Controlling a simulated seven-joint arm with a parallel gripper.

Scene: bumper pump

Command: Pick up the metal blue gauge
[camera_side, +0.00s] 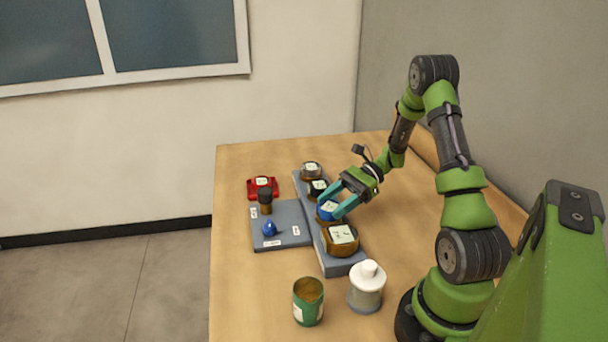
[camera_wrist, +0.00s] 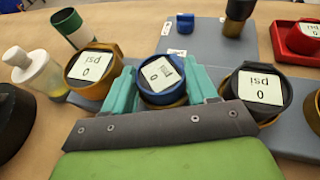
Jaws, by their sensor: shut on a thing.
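The blue gauge (camera_side: 327,209) has a white dial face and sits in the row of gauges on the long grey rack (camera_side: 336,268), between a brown gauge and a dark one. In the wrist view the blue gauge (camera_wrist: 163,80) is between the two teal fingers of my gripper (camera_wrist: 165,92). My gripper (camera_side: 338,202) is shut on the blue gauge from its sides. The gauge looks upright and at the rack; I cannot tell whether it is lifted clear. Its lower part is partly hidden by the fingers.
The brown gauge (camera_side: 341,238) and the dark gauge (camera_side: 317,188) stand close on either side. A grey-topped gauge (camera_side: 311,170) is at the rack's far end. A red gauge (camera_side: 262,187), a grey plate (camera_side: 285,238) with a blue knob (camera_side: 269,229), a green can (camera_side: 308,302) and a white-topped bottle (camera_side: 367,287) stand around.

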